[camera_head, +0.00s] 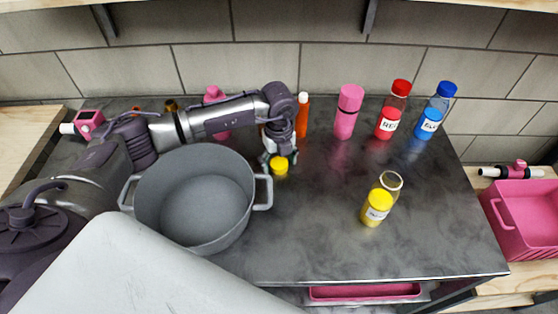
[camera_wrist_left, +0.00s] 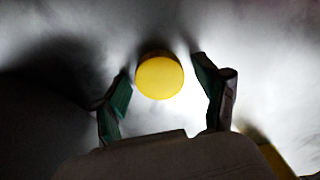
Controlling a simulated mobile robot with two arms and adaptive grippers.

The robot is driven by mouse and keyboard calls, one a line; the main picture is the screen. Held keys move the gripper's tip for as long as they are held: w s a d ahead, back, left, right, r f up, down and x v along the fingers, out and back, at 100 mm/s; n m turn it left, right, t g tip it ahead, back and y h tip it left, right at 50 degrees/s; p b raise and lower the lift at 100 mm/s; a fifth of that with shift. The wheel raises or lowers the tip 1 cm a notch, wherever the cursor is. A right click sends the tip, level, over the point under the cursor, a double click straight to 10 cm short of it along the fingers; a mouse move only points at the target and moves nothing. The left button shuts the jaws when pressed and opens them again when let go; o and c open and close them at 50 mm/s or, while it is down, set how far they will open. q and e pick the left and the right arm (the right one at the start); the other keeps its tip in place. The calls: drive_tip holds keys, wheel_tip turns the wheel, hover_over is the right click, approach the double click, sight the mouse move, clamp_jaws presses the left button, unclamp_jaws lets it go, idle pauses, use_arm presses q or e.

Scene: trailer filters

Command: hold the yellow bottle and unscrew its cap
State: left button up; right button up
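The yellow bottle (camera_head: 376,208) stands upright on the dark counter, right of the middle. Its lower part is yellow with a white label; its clear neck shows an open rim with no cap on it. A yellow cap (camera_head: 280,165) is apart from the bottle, at the tip of my left gripper (camera_head: 279,158). In the left wrist view the cap (camera_wrist_left: 159,77) lies between the two fingertips of my left gripper (camera_wrist_left: 165,82), with a gap on both sides. The left gripper is open. My right gripper is not in view.
A grey pot (camera_head: 195,203) stands just left of the left gripper. A red bottle (camera_head: 392,112), a blue bottle (camera_head: 434,112), a pink bottle (camera_head: 347,112) and an orange bottle (camera_head: 302,117) stand at the back. A pink crate (camera_head: 525,240) is at right. The counter's front right is clear.

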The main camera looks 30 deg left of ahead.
sight(279, 163)
use_arm(q)
drive_tip(key=shift+r, duration=0.5)
wheel_tip(279, 163, up, 11)
drive_tip(key=b, duration=0.1)
drive_tip(key=shift+r+b, duration=0.2)
drive_tip(key=shift+b, duration=0.1)
